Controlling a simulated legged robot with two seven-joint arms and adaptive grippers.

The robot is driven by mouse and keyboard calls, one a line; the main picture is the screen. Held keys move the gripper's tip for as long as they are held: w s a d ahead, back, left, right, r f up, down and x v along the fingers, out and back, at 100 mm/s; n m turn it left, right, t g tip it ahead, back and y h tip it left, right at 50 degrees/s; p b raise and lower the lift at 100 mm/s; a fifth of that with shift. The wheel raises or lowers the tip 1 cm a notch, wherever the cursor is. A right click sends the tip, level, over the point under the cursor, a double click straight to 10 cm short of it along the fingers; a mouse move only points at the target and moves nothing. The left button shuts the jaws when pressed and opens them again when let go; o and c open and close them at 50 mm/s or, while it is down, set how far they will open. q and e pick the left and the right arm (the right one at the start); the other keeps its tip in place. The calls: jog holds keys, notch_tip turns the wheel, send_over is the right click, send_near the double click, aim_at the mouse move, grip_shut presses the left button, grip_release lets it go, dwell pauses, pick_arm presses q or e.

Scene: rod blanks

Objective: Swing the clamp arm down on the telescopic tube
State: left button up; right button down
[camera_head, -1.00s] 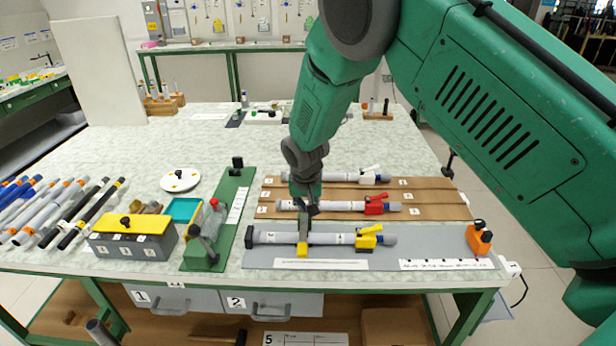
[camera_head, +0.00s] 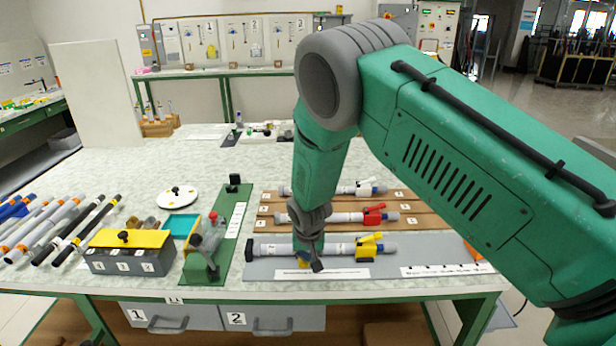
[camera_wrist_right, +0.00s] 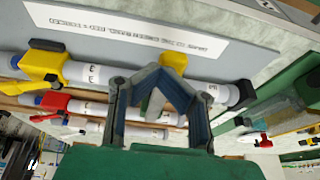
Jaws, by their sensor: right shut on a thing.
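The telescopic tube (camera_head: 285,249), light grey, lies along the grey plate (camera_head: 400,268) at the table's front. A yellow lever catch (camera_head: 370,246) sits on it toward the right, and it shows at left in the right wrist view (camera_wrist_right: 45,66). My right gripper (camera_head: 314,264) is over the tube's middle, shut on the clamp arm. In the right wrist view, a green-grey bar (camera_wrist_right: 154,104) shows between the fingers and a yellow piece (camera_wrist_right: 175,60) at the fingertips. The gripper hides much of the clamp, so its contact with the tube is unclear. My left gripper is out of view.
Behind lie more tubes on a brown rack, one with a red catch (camera_head: 374,215). A green fixture (camera_head: 205,255) and a grey box with a yellow lid (camera_head: 130,252) stand to the left. Several loose rods lie at far left. The table's back middle is mostly clear.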

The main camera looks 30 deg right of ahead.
jog(key=shift+s+a+f, duration=0.3)
jog(key=shift+a+f, duration=0.05)
jog(key=shift+a, duration=0.25)
jog(key=shift+s+a+f, duration=0.3)
jog(key=shift+a+f, duration=0.05)
jog(key=shift+a, duration=0.2)
jog(key=shift+d+f, duration=0.1)
jog(key=shift+d, duration=0.2)
jog(key=shift+r, duration=0.2)
jog(key=r+p, duration=0.2)
jog(key=r, duration=0.1)
jog(key=w+r+p, duration=0.1)
jog(key=shift+d+r, duration=0.2)
jog(key=shift+d, duration=0.15)
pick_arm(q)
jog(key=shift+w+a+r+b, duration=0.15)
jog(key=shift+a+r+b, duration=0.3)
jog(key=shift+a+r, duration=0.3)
pick_arm(e)
jog(key=s+a+r, duration=0.2)
jog(key=s+a, duration=0.2)
jog(key=s, duration=0.4)
jog(key=shift+s+r, duration=0.2)
